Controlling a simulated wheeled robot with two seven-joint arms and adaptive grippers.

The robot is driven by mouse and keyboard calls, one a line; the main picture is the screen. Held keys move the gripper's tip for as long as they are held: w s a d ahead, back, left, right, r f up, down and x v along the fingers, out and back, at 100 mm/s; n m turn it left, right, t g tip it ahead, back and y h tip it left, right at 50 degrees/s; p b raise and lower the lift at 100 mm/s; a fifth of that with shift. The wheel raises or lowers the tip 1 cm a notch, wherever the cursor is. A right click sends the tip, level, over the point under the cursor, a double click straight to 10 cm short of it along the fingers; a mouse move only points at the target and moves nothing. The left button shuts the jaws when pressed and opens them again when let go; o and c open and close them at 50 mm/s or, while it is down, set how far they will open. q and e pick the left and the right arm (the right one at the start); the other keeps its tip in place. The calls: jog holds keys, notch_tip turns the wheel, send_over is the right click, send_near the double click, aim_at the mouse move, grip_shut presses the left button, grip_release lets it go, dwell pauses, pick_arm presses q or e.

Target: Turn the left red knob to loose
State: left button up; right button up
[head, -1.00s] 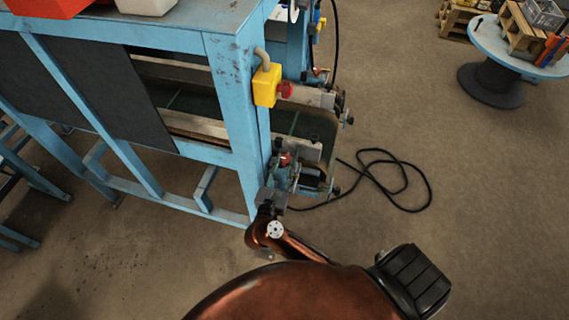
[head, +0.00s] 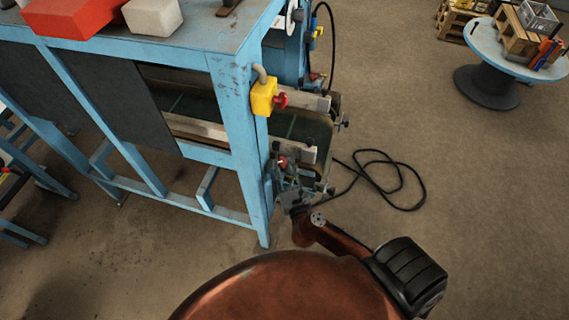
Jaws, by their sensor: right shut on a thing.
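A small red knob (head: 283,161) shows low on the blue machine's end, beside a grey metal bar (head: 302,155). My right gripper (head: 284,171) is at this knob, its fingers around it and shut on it. The fingers hide part of the knob, so its turn angle cannot be read. My right arm reaches up to it from below. My left gripper is out of view.
A yellow box (head: 263,98) with a red button (head: 281,100) sits on the blue frame (head: 235,130) above the gripper. A black cable (head: 400,207) loops on the floor to the right. A round table (head: 490,45) stands far right, with open floor between.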

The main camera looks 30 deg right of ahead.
jog(key=n+y, duration=0.1)
jog(key=n+y+p, duration=0.1)
jog(key=y, duration=0.1)
jog(key=shift+s+d+r+t, duration=0.1)
jog(key=shift+d+t, duration=0.15)
jog(key=shift+t, duration=0.05)
jog(key=shift+n+y+p, duration=0.3)
jog(key=shift+n+y, duration=0.2)
jog(key=shift+y, duration=0.3)
jog(key=y, duration=0.1)
jog(key=n+y, duration=0.1)
jog(key=shift+d+f+n+y, duration=0.2)
jog(key=shift+f+n+y, duration=0.05)
jog(key=shift+n+y, duration=0.05)
jog(key=shift+d+f+n+y+b, duration=0.1)
jog(key=shift+n+y+b, duration=0.4)
jog(key=shift+y, duration=0.3)
jog(key=n+y+b, duration=0.1)
jog(key=n+g+y+b, duration=0.1)
jog(key=y, duration=0.1)
jog(key=n+y+b, duration=0.1)
jog(key=shift+w+d+f+g+y+b, duration=0.1)
jog(key=shift+w+d+g+y+b, duration=0.1)
jog(key=shift+d+g+y+b, duration=0.1)
jog(key=shift+w+r+n+g+y+b, duration=0.15)
jog(key=shift+n+g+y+b, duration=0.4)
jog(key=shift+n+y, duration=0.3)
jog(key=shift+s+r+n+g+y+b, duration=0.1)
jog(key=shift+n+g+y+b, duration=0.45)
jog(key=shift+y, duration=0.5)
